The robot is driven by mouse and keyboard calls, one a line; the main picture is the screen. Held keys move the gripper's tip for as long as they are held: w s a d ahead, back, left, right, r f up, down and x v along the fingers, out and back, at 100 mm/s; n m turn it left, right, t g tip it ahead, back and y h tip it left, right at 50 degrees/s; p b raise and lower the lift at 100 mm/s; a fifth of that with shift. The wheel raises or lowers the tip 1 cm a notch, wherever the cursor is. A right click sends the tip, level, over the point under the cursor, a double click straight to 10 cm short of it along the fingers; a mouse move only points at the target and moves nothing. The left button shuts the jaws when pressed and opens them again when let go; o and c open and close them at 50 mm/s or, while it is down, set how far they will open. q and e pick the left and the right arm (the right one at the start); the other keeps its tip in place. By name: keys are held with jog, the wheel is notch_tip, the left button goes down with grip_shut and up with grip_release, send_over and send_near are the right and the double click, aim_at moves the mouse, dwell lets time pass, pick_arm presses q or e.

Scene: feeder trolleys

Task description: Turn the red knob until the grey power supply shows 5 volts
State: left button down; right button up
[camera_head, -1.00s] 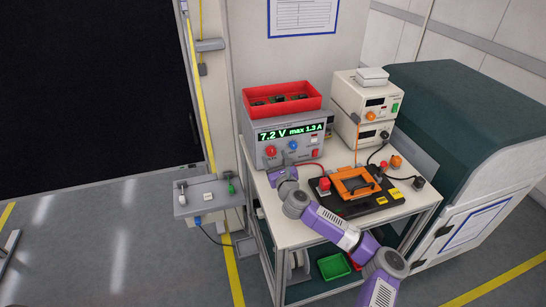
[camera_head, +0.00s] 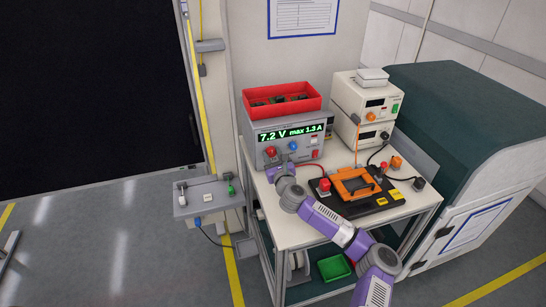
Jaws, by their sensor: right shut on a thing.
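The grey power supply (camera_head: 263,125) stands at the back left of the white table. Its green display (camera_head: 290,132) reads 7.2 V, max 1.3 A. The red knob (camera_head: 270,151) is at the lower left of its front panel, with a blue knob (camera_head: 293,146) to its right. My right gripper (camera_head: 271,157) is at the red knob and shut on it; the fingers are small and partly hard to make out. My left gripper is not in view.
A red bin (camera_head: 283,108) with several dark parts sits on the power supply. Cream instruments (camera_head: 360,110) are stacked to its right. A red wire runs from the supply.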

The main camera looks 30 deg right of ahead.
jog(key=shift+n, duration=0.3)
jog(key=n, duration=0.3)
jog(key=shift+n+b, duration=0.35)
jog(key=shift+n, duration=1.65)
jog(key=o, duration=1.1)
jog(key=shift+c, duration=0.2)
jog(key=v, duration=0.7)
jog(key=shift+s+p, duration=0.3)
jog(key=shift+p, duration=0.1)
